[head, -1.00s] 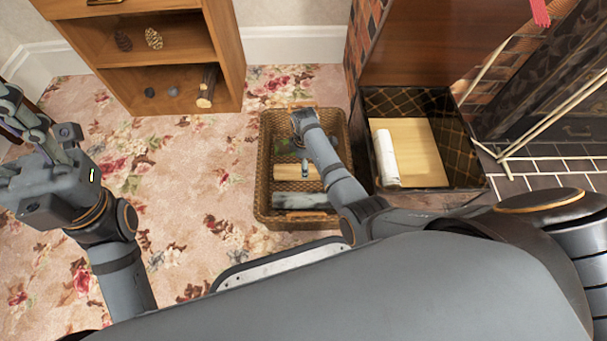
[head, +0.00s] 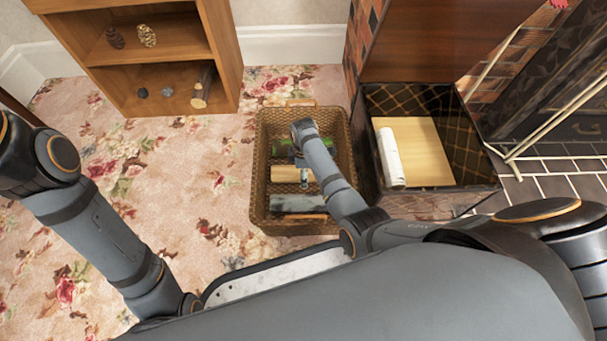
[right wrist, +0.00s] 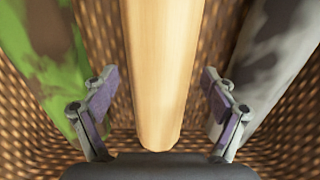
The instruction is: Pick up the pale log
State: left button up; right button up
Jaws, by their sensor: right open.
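The pale log (head: 288,173) lies in the wicker basket (head: 258,185) on the carpet, between a green mossy log (head: 285,145) and a grey log (head: 296,203). In the right wrist view the pale log (right wrist: 160,70) runs down the middle, with the mossy log (right wrist: 40,50) on the left and the grey log (right wrist: 275,50) on the right. My right gripper (right wrist: 160,105) is open inside the basket, its fingers on either side of the pale log with gaps on both sides. In the head view my right arm partly hides the log. My left gripper is out of frame.
Right of the basket stands an open dark box (head: 460,150) with a pale board (head: 425,150) and a white roll (head: 390,158) in it. A wooden shelf (head: 225,50) with pine cones, dark lumps and a log stands behind. The carpet (head: 200,200) to the left is clear.

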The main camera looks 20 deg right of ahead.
jog(key=c, duration=1.4)
jog(key=shift+c, duration=0.9)
jog(key=shift+r, duration=0.2)
